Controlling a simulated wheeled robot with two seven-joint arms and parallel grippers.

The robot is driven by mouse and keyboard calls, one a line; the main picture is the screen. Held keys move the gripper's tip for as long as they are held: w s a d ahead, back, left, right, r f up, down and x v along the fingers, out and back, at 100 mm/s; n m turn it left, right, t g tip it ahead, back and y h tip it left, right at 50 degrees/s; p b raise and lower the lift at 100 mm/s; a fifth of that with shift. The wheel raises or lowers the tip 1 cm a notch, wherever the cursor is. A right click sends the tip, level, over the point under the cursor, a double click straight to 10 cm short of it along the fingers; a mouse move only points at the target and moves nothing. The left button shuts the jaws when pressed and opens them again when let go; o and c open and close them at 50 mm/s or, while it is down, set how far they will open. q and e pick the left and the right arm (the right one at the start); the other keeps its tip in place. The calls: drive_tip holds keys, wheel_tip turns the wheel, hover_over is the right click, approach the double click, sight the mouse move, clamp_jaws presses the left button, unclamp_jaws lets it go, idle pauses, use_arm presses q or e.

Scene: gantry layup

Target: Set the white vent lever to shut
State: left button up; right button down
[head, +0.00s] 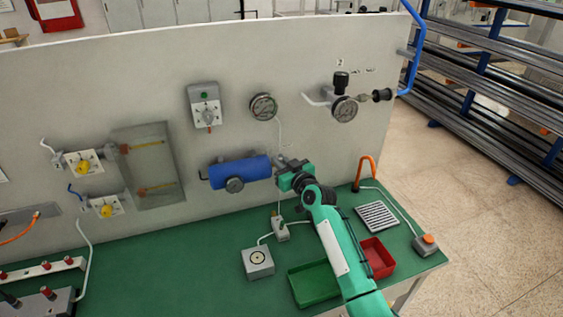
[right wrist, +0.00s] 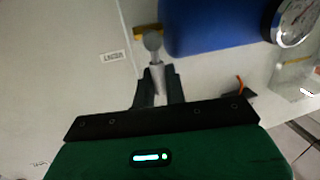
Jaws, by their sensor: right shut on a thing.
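The vent lever (right wrist: 153,50) shows in the right wrist view as a pale stick with a rounded end. It stands between the two dark fingers of my right gripper (right wrist: 157,86), which are shut on it. An upside-down VENT label (right wrist: 113,57) is on the panel just left of it. In the head view my right gripper (head: 284,181) is at the panel, beside the right end of the blue cylinder (head: 240,171), and hides the lever there. The lever's exact setting cannot be told. My left gripper is not in view.
Gauges (head: 263,106) and a regulator (head: 344,107) are on the panel above. Below on the green bench (head: 190,262) are a green tray (head: 314,285), a red tray (head: 378,258) and a grey box (head: 258,262). A cable runs down near my gripper.

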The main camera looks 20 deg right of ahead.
drive_tip(key=c, duration=1.5)
unclamp_jaws()
drive_tip(key=shift+c, duration=0.2)
drive_tip(key=b+v, duration=0.4)
drive_tip(key=v, duration=0.9)
drive_tip(key=shift+s, duration=0.45)
